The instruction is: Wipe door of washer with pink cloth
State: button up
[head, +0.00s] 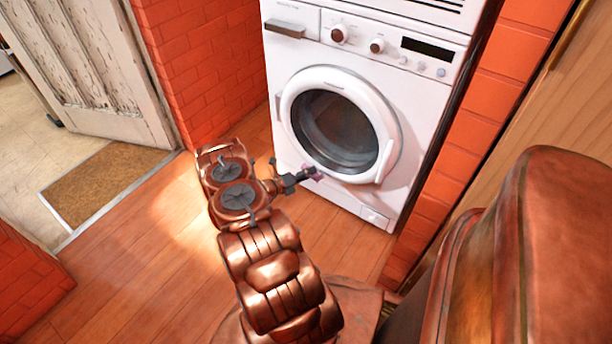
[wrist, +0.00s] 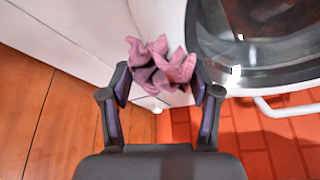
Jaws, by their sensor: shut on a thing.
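The washer (head: 262,60) is white and stands upright in a brick recess. Its round door (head: 335,125) has a white rim and dark glass, and looks closed. In the wrist view the door (wrist: 262,30) fills the upper right. My gripper (head: 308,174) is at the lower left part of the door rim in the head view. It is shut on the crumpled pink cloth (wrist: 160,68), which bunches out between the fingertips (wrist: 160,80). I cannot tell whether the cloth touches the door.
Brick walls (head: 205,65) flank the washer on both sides. The wooden floor (head: 170,270) is clear to the left of my arm. A doormat (head: 105,185) and a worn white door (head: 85,60) are at the far left.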

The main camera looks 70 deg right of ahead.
aim_at(323, 177)
jog(key=shift+s+d, duration=0.2)
jog(key=shift+d, duration=0.55)
dwell(0.3)
jog(key=shift+s+a+r+p, duration=0.2)
jog(key=shift+s+p, duration=0.5)
jog(key=shift+p, duration=0.1)
jog(key=shift+s+a+f+p, duration=0.1)
jog(key=shift+s+a+p, duration=0.05)
jog(key=shift+s+p, duration=0.4)
jog(key=shift+s+a+f+p, duration=0.1)
jog(key=shift+s+p, duration=0.2)
jog(key=shift+s, duration=0.3)
jog(key=shift+s+a+r+p, duration=0.15)
jog(key=shift+s+r+p, duration=0.05)
jog(key=shift+s+p, duration=0.7)
jog(key=shift+s+a+f+p, duration=0.15)
jog(key=shift+s+p, duration=0.45)
jog(key=shift+s, duration=0.35)
